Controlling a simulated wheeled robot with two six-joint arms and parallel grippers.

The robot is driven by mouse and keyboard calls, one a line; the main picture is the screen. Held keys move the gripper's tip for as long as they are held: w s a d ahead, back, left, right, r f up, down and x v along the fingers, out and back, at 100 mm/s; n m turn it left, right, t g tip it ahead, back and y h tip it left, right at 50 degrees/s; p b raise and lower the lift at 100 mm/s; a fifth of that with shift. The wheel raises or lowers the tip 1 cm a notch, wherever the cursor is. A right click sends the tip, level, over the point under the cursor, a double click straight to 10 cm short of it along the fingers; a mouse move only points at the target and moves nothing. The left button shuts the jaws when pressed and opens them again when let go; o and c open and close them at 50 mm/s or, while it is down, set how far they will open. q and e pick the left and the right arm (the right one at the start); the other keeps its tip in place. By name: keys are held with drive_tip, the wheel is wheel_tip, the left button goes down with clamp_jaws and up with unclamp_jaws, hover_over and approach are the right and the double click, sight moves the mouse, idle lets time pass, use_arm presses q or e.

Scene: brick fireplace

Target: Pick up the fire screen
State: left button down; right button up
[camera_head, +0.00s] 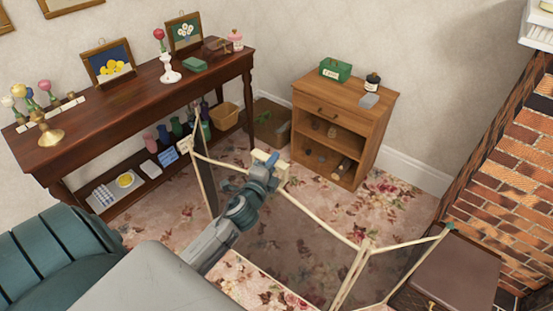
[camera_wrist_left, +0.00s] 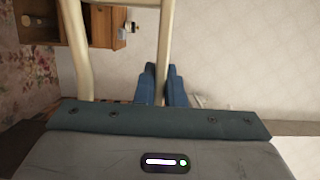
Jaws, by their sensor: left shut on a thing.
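The fire screen (camera_head: 365,249) is a folding screen with cream rails and posts and dark see-through panels. It stands open in a zigzag across the middle of the head view. My left gripper (camera_head: 264,172) is at the top rail near the middle of the screen. In the left wrist view its blue fingers (camera_wrist_left: 162,86) are shut on a cream bar of the screen (camera_wrist_left: 165,45). The screen's lower edge is partly hidden by my arm and body, so I cannot tell whether it touches the floor. My right gripper is not in view.
A dark wooden console table (camera_head: 130,100) with pictures and ornaments stands at the left. A small wooden cabinet (camera_head: 347,110) stands behind the screen. A brown chest (camera_head: 455,270) and a brick fireplace (camera_head: 510,165) are at the right. A teal upholstered seat (camera_head: 55,255) is at lower left.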

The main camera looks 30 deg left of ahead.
use_arm(q)
drive_tip(key=s+d+r+b, duration=0.1)
drive_tip(key=s+d+b, duration=0.1)
drive_tip(key=s, duration=1)
drive_tip(key=shift+s+d+r+b, duration=0.15)
drive_tip(key=shift+s+r+b, duration=0.15)
drive_tip(key=shift+b, duration=0.35)
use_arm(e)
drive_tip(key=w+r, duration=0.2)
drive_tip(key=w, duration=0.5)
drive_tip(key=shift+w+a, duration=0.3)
use_arm(q)
drive_tip(key=shift+r, duration=0.15)
